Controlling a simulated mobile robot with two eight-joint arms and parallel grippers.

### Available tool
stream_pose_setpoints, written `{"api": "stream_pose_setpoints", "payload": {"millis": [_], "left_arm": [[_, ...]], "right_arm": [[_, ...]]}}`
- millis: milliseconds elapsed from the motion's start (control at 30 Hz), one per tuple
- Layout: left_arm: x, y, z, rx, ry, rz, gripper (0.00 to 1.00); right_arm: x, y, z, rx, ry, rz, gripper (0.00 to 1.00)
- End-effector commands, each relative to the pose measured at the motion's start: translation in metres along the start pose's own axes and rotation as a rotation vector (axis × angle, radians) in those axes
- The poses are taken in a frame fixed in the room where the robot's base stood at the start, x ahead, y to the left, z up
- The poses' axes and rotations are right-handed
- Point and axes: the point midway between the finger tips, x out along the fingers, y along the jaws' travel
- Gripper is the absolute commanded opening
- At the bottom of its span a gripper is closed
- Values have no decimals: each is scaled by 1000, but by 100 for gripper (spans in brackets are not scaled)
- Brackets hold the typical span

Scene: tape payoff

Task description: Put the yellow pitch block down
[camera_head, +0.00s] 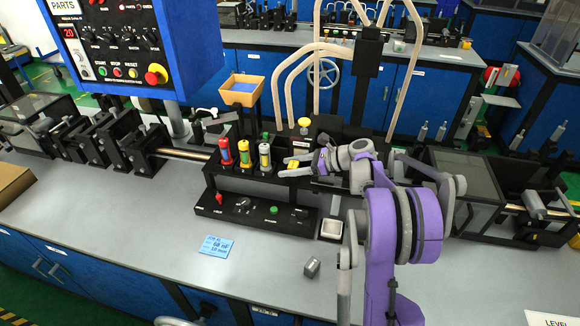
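The yellow pitch block (293,172) shows as a small yellow piece at the tip of my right gripper (302,166). The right gripper reaches in from the right, over the black fixture (262,182), and appears shut on the block. The fingers partly hide the block, and it is too small to tell whether its underside touches the fixture. My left gripper is not in view.
A control strip (255,212) lies in front. A blue card (216,246) and a small grey block (312,267) lie on the grey bench (140,225), whose front left is clear.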

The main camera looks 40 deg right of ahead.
Motion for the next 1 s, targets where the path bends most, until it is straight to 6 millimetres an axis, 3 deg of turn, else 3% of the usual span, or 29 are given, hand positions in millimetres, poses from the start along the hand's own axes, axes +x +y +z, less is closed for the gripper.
{"api": "stream_pose_setpoints", "payload": {"millis": [233, 700, 1000], "left_arm": [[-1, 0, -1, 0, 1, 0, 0], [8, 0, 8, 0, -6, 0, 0], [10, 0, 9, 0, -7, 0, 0]], "right_arm": [[-8, 0, 2, 1, 0, -2, 62], [-100, 0, 1, 1, 0, -3, 62], [-121, 0, 2, 0, 0, 0, 62]]}}
